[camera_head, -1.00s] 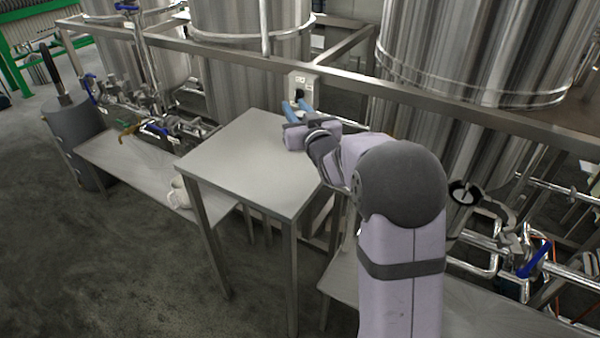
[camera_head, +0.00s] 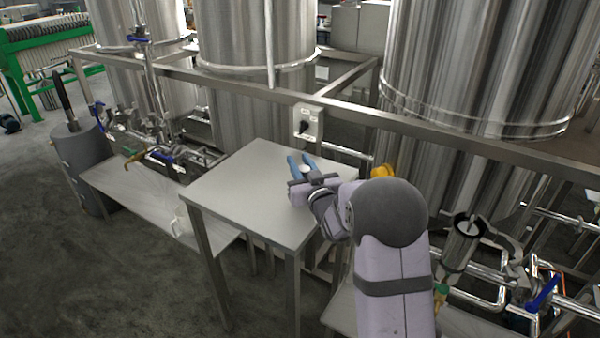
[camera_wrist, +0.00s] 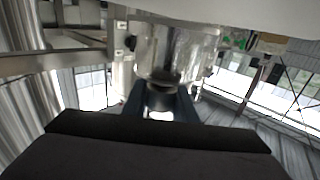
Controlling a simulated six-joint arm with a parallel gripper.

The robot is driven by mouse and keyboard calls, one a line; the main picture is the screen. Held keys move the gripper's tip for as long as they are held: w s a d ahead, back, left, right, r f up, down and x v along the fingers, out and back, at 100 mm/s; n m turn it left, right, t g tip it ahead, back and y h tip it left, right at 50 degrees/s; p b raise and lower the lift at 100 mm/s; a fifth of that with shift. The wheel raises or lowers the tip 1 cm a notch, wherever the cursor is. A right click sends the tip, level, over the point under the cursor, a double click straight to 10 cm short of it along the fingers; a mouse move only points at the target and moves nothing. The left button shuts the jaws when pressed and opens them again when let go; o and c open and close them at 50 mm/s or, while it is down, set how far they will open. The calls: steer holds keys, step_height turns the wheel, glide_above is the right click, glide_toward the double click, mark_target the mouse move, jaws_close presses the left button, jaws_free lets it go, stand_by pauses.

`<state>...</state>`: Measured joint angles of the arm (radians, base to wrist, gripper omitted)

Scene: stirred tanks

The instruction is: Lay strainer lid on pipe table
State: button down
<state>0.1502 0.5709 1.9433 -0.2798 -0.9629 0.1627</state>
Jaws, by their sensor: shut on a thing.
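The strainer lid is a small part between the blue fingers of my gripper (camera_head: 300,162); a pale bit of the lid (camera_head: 306,171) shows in the head view. In the wrist view a dark round part of the lid (camera_wrist: 162,97) sits between the fingertips of my gripper (camera_wrist: 161,90). My gripper is shut on it over the far right part of the grey table top (camera_head: 240,190). I cannot tell whether the lid touches the table. The open-topped metal strainer body (camera_head: 462,242) stands at the lower right, tilted in the picture.
A switch box (camera_head: 308,123) on the steel frame rail stands just behind my gripper. Large steel tanks (camera_head: 480,70) rise behind the rail. A low bench (camera_head: 130,190) with a white jug and valves lies left. The table's left and near parts are clear.

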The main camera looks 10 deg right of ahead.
steer(key=shift+f, duration=1.4)
steer(key=shift+f, duration=0.2)
steer(key=c, duration=1.4)
jaws_free()
steer(key=shift+c, duration=0.2)
steer(key=shift+s+r, duration=0.1)
steer(key=shift+r, duration=0.05)
steer(key=s, duration=0.4)
steer(key=s+b, duration=0.1)
steer(key=s, duration=0.3)
steer(key=s+d, duration=0.1)
steer(key=s, duration=0.2)
steer(key=shift+s+b, duration=0.3)
steer(key=shift+s, duration=0.1)
steer(key=shift+a, duration=0.1)
